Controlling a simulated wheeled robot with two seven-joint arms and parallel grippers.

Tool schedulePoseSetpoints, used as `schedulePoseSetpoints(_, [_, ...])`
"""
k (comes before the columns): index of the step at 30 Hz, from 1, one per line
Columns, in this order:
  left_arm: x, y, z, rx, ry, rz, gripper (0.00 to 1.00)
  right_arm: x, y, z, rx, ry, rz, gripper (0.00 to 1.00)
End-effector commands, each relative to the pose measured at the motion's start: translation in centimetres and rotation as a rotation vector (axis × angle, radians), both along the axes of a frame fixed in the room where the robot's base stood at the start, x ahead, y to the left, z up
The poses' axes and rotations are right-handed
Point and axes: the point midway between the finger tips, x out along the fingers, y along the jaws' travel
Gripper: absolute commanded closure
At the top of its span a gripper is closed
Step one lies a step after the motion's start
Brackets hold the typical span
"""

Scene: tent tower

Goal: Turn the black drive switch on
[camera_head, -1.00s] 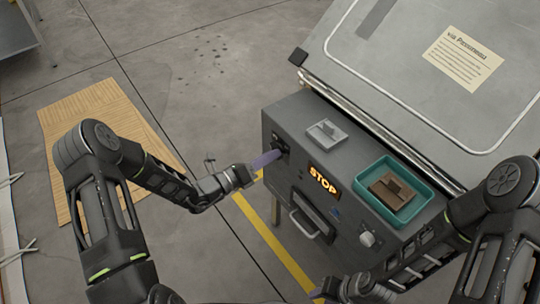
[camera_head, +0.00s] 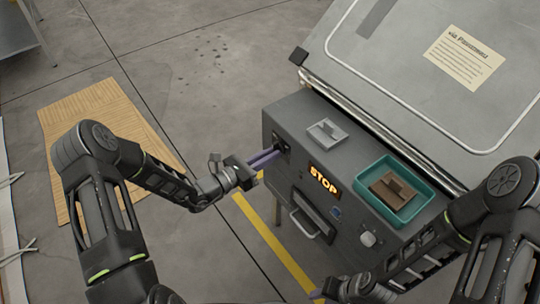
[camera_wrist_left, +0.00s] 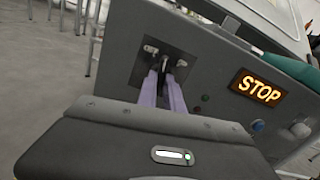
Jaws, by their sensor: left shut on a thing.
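The black drive switch (camera_wrist_left: 166,64) sits on a dark plate on the grey cabinet's left end, seen in the left wrist view. My left gripper (camera_head: 276,151) reaches it from the left. Its two purple fingers (camera_wrist_left: 165,88) are shut on the switch's black lever, one on each side. In the head view the fingers mostly hide the switch. The lit orange sign (camera_head: 324,180) reads STOP; it also shows in the left wrist view (camera_wrist_left: 256,87). My right gripper (camera_head: 322,292) is low at the bottom edge, partly cut off, and its jaws are unclear.
The grey cabinet (camera_head: 300,115) carries a grey block (camera_head: 327,132) and a teal tray (camera_head: 362,181) with a brown block (camera_head: 393,191). A drawer handle (camera_head: 304,222) and a white knob (camera_head: 368,239) stick out in front.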

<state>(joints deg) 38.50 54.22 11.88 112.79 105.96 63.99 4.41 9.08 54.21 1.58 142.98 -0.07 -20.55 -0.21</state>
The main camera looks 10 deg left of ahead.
Motion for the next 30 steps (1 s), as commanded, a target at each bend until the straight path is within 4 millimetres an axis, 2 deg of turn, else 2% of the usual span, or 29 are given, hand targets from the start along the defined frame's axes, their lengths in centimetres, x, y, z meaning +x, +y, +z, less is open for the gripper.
schedulePoseSetpoints(21, [0.3, 0.3, -0.1, 0.520, -0.431, 0.001, 1.00, 0.0, 0.0, -1.7, 0.000, 0.000, 0.000, 0.64])
schedulePoseSetpoints(30, [0.3, 0.4, 0.0, 0.680, -0.563, 0.001, 1.00, 0.0, 0.0, -2.5, 0.000, 0.000, -0.001, 0.64])
